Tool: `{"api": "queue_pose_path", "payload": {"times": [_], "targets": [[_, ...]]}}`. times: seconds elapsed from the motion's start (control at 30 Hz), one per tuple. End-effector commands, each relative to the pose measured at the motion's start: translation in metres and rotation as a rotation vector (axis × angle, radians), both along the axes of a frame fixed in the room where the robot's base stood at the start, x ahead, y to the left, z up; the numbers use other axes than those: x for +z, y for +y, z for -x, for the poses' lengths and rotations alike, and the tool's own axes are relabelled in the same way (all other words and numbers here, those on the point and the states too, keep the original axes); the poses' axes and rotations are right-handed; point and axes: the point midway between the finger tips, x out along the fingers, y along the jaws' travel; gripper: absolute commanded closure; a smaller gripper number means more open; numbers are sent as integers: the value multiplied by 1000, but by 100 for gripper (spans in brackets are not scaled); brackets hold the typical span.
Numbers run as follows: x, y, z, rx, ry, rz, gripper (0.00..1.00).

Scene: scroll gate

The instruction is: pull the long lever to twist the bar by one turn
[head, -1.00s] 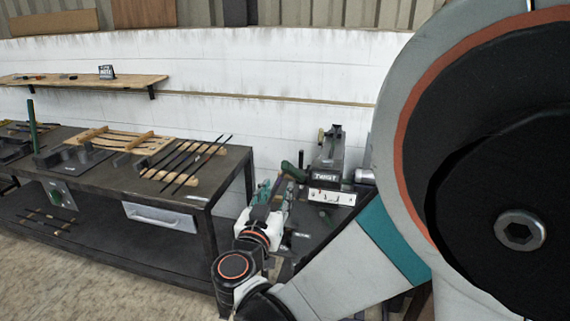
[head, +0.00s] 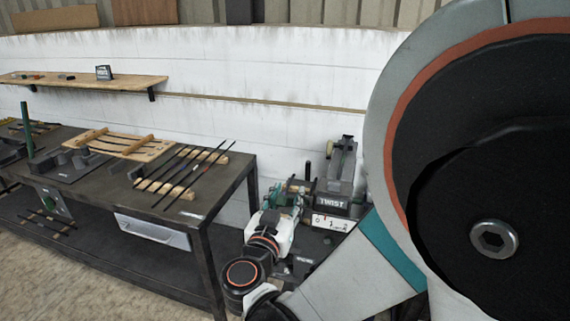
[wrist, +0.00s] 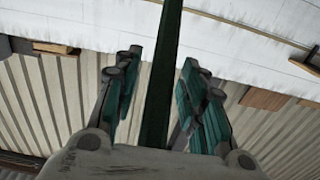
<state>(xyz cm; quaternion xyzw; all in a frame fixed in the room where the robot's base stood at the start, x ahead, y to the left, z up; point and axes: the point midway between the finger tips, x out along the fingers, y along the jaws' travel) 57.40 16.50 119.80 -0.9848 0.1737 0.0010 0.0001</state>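The long green lever (wrist: 163,70) runs up through the middle of the wrist view, between the two finger pads of my gripper (wrist: 160,62). A gap shows on its left; contact on the right is unclear. In the head view my gripper (head: 275,194), with its green pads, is open just left of the twist machine. The machine is a grey block (head: 340,172) with a label reading TWIST (head: 334,202) and a white number plate (head: 330,223) below. The lever cannot be picked out clearly in the head view, and the bar is not clearly visible.
A dark workbench (head: 95,190) stands to the left, with thin dark rods (head: 185,168) on wooden supports and a drawer (head: 152,232). A wooden shelf (head: 80,82) hangs on the white wall. My own arm fills the right of the head view.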

Motion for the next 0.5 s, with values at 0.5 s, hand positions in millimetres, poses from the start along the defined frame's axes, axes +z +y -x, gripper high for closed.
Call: {"api": "queue_pose_path", "payload": {"times": [0.5], "targets": [[0,1,1,1,0,0,100]]}}
